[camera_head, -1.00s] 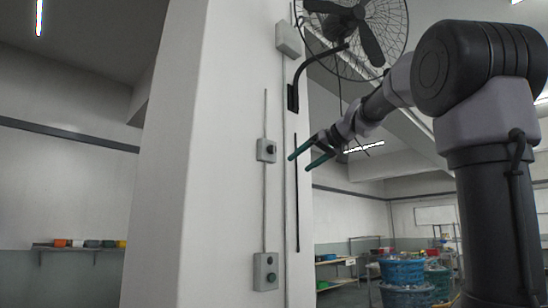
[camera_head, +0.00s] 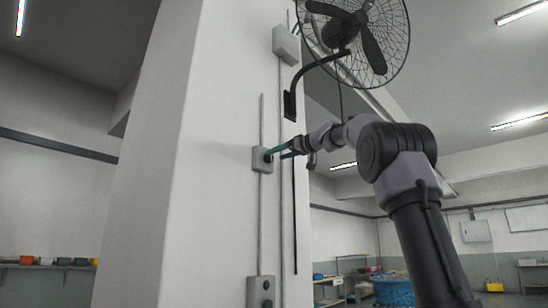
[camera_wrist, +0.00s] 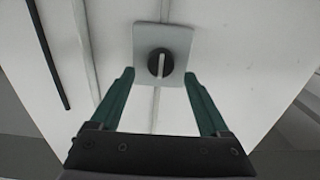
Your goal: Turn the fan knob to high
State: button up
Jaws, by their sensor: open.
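The fan knob is a round black dial (camera_wrist: 160,62) with a pale pointer bar, set on a grey switch box (camera_head: 260,160) on the white pillar. In the wrist view the pointer bar stands close to upright; no markings can be read. My gripper (camera_head: 274,154) has teal fingers, open and empty, and its tips reach close to the front of this box. In the wrist view the open fingers (camera_wrist: 160,78) lie to either side of and below the knob. I cannot tell whether they touch it. The black fan (camera_head: 358,35) is mounted above on a curved bracket.
A second grey box (camera_head: 261,291) with a dark button sits lower on the pillar. Conduits run up the pillar, with a black strip (camera_head: 295,215) near its right edge. Shelves with bins (camera_head: 48,261) stand far back.

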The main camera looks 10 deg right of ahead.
aim_at(269, 157)
jog(key=shift+x, duration=1.4)
jog(key=shift+s, duration=0.1)
grip_shut()
